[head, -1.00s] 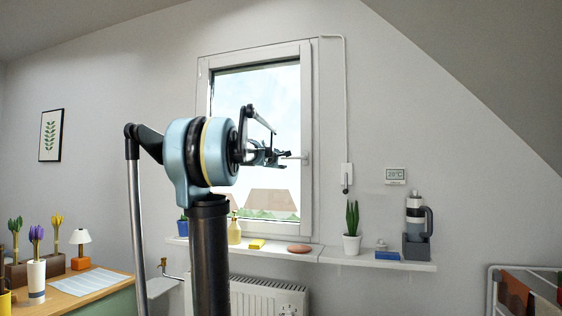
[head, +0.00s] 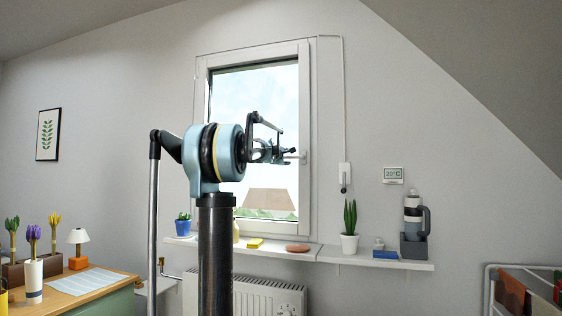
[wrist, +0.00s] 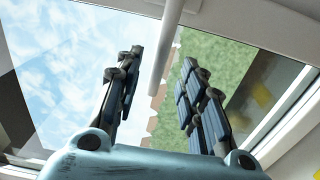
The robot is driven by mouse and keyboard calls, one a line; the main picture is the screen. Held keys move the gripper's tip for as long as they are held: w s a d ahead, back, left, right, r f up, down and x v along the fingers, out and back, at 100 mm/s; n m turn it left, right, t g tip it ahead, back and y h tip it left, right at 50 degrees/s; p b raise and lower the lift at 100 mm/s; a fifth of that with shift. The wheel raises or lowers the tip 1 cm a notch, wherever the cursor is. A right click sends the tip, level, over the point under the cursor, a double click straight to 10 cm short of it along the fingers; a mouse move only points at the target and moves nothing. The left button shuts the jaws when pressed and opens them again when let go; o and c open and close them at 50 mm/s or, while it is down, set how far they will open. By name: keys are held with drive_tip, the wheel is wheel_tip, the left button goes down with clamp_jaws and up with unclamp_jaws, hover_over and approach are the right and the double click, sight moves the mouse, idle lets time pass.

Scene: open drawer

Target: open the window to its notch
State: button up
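The window (head: 254,110) is a tall white-framed pane in the back wall, with sky and a roof outside. I cannot tell from the head view whether its sash stands ajar. Its white handle (head: 299,156) sits on the right side of the sash and points left, about level. In the wrist view the handle (wrist: 166,45) reaches down between my two dark fingers, with a gap on both sides. My gripper (head: 285,153) is open around the handle's free end and not clamped on it; it also shows in the wrist view (wrist: 160,62).
A white cord box (head: 345,175) hangs right of the window.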

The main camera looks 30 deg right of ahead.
sight(287, 157)
drive_tip(key=shift+x, duration=2.35)
clamp_jaws()
